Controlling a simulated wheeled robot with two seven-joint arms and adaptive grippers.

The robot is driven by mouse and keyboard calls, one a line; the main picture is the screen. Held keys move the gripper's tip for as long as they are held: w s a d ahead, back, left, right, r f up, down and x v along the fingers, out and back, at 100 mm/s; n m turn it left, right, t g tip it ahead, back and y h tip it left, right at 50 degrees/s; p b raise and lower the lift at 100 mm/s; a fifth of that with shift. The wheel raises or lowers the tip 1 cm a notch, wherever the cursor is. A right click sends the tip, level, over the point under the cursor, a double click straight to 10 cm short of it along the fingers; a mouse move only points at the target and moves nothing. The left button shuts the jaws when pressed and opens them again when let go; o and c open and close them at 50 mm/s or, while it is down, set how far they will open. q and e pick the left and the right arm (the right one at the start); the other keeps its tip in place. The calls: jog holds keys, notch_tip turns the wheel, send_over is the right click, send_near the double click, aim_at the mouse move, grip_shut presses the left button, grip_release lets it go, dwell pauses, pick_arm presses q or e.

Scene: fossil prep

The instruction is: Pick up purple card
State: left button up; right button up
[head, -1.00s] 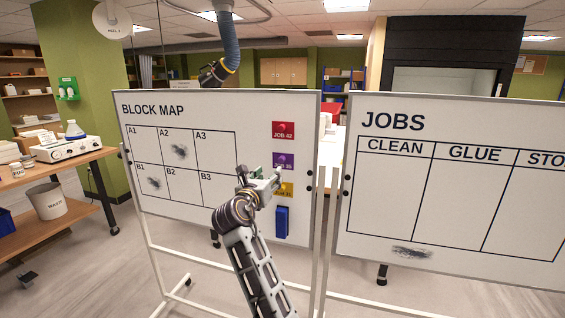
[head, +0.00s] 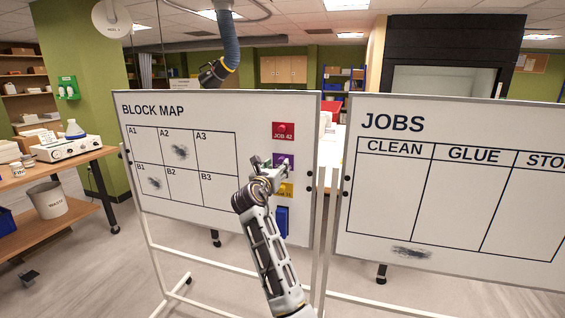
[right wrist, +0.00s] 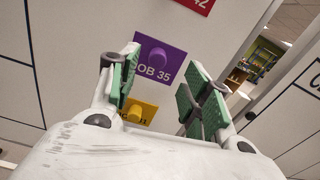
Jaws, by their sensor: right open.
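The purple card (head: 284,158) is on the block map board, below the red card and above the yellow card. My right gripper (head: 270,162) covers part of it in the head view. In the right wrist view the purple card (right wrist: 160,58) reads "OB 35", its first letter hidden, and has a round purple knob. The open green fingers of my right gripper (right wrist: 165,85) stand on either side of the card's lower part in that view, with nothing between them. Whether they touch the board cannot be told. My left gripper is not in view.
The red card (head: 283,130) is above and the yellow card (head: 287,190) below, partly hidden by my gripper. A blue block (head: 282,222) is lower on the block map board (head: 220,110). The jobs board (head: 400,200) stands to the right.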

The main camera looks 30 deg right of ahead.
aim_at(281, 162)
dwell(0.3)
jog(key=shift+p+x, duration=0.3)
jog(key=shift+x, duration=2.3)
jog(key=shift+w+a+f, duration=0.1)
jog(key=c, duration=1)
